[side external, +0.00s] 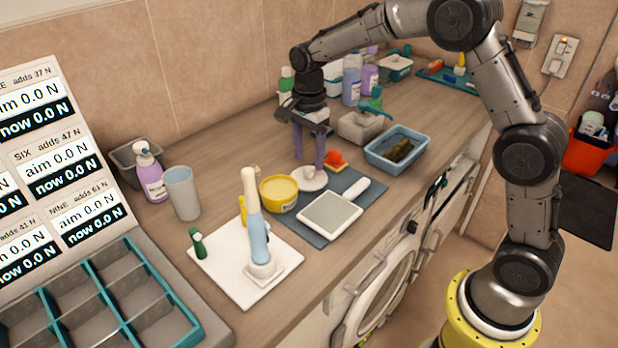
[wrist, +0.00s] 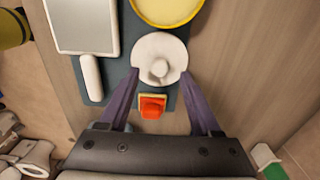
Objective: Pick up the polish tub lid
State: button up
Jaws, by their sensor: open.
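The polish tub lid, a white disc with a round knob (wrist: 159,57), lies on the blue-grey mat (wrist: 121,60). It also shows in the side view (side external: 311,180), next to the yellow tub (side external: 279,192), which is open at the top. My gripper (wrist: 160,77) is open, with its two purple fingers pointing down over the lid.
A red-orange block (wrist: 152,106) sits close to the lid, between my fingers in the wrist view. A white-framed panel with a handle (side external: 331,216) lies on the mat. A blue bin (side external: 397,148) stands to the right. A tall white-and-blue brush (side external: 256,225) stands nearer the camera.

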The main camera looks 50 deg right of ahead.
aim_at(309, 175)
jog(key=shift+f, duration=1.4)
grip_shut()
